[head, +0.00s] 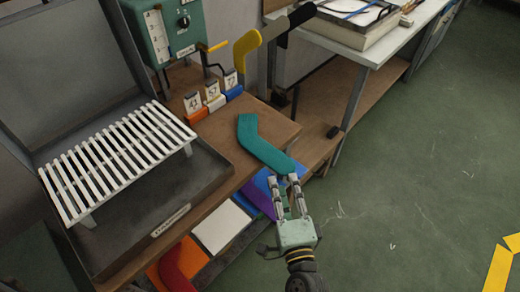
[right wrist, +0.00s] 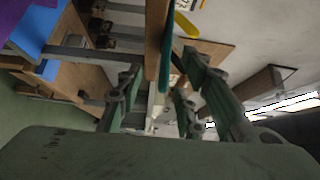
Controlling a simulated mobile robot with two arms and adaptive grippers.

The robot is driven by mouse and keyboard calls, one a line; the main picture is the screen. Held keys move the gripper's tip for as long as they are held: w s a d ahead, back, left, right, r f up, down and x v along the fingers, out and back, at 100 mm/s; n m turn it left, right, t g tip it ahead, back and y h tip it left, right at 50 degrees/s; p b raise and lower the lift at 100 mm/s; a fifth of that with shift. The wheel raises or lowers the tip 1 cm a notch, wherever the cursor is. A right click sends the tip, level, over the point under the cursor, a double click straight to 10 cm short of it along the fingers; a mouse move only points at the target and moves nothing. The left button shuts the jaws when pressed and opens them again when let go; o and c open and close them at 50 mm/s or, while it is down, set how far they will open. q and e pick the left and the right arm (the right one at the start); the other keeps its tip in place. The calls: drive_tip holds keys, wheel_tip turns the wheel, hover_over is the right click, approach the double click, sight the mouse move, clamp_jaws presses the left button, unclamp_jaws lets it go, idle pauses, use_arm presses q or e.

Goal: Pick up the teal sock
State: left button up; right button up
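The teal sock (head: 262,146) lies flat and bent on the wooden tabletop, with its near end reaching past the table's edge. My right gripper (head: 286,181) is at that near end, its fingers pointing at the table. In the right wrist view its fingers (right wrist: 165,90) are spread apart. The teal sock (right wrist: 167,48) shows there edge-on, in line with the gap between them, beside the board edge. I see no grip on the sock; whether a finger touches it I cannot tell. My left gripper is not in view.
A white slatted rack (head: 118,160) stands in a dark tray at left. A green control box (head: 172,30) and numbered tags (head: 213,90) are behind. A yellow sock form (head: 247,47) sticks out at the back. Colored sheets (head: 222,226) lie on a lower shelf. Green floor at right is clear.

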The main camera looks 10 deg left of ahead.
sight(277, 163)
drive_tip(key=shift+r+p+x, duration=0.2)
drive_tip(key=shift+p+x, duration=0.05)
drive_tip(key=shift+x, duration=1.75)
drive_tip(key=shift+r+p+x, duration=0.2)
drive_tip(key=shift+x, duration=1.75)
drive_tip(key=shift+c, duration=0.6)
clamp_jaws()
